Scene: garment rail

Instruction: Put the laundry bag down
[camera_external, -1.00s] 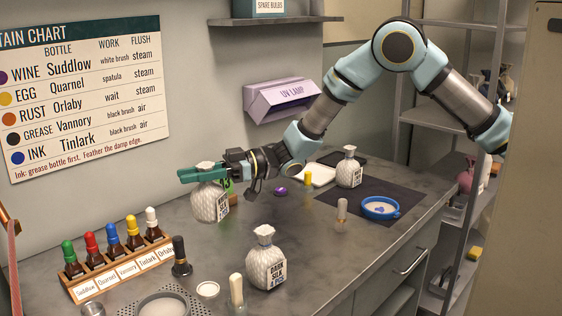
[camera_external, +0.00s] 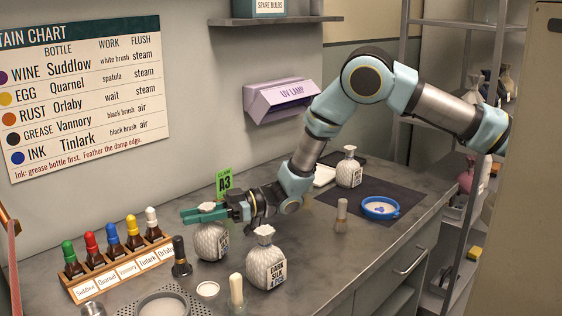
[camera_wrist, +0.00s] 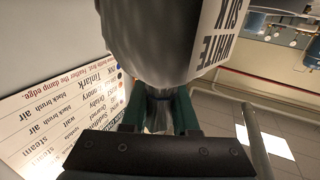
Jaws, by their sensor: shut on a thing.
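My gripper (camera_external: 205,213) is shut on the neck of a white laundry bag (camera_external: 210,242). The bag hangs upright below the green fingers, low over the worktop or touching it; I cannot tell which. In the wrist view the same bag (camera_wrist: 165,40) fills the upper middle, with a label reading WHITE SILK. The green fingers (camera_wrist: 160,112) close around its neck there. A second bag (camera_external: 266,262), labelled DARK SILK, stands just to the right. A third bag (camera_external: 349,170) stands at the back of the worktop.
The bottle rack (camera_external: 118,265) and a black-capped brush (camera_external: 180,258) are left of the held bag. A small white dish (camera_external: 207,290) and a pale-handled brush (camera_external: 236,292) are in front. A green A3 tag (camera_external: 225,182) stands behind. A blue bowl (camera_external: 380,208) is at right.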

